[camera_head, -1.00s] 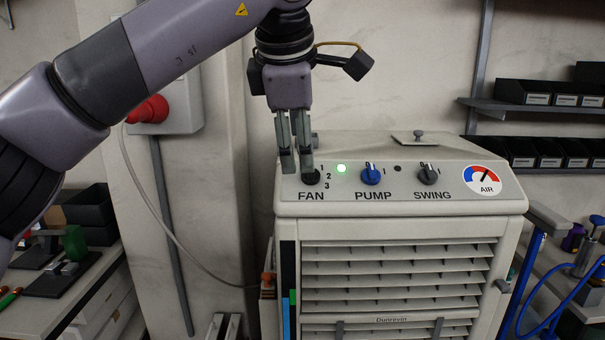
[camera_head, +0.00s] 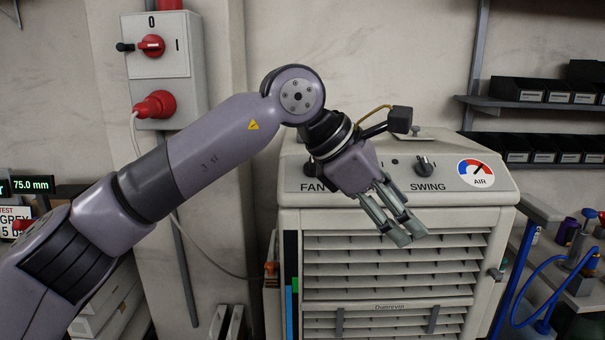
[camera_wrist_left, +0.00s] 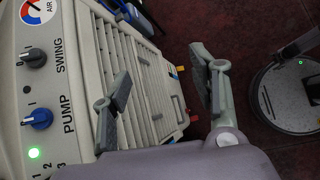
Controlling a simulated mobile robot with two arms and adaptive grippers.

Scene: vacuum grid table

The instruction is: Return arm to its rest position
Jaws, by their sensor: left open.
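My left gripper (camera_head: 402,232) is open and empty in the head view, in front of the upper louvres of the air cooler (camera_head: 488,232). Its fingers point down and to the right, apart from the FAN knob. In the left wrist view the open fingers (camera_wrist_left: 165,85) frame the louvred front. The blue PUMP knob (camera_wrist_left: 38,119), the grey SWING knob (camera_wrist_left: 35,56) and a lit green lamp (camera_wrist_left: 35,153) show there. My right gripper is not in view.
A wall switch box (camera_head: 160,62) with a red knob and red plug is behind the arm. Shelves with black bins (camera_head: 530,92) hang at the right. A bench with blue tubing (camera_head: 560,285) stands right of the cooler. Open floor (camera_wrist_left: 255,30) shows in the wrist view.

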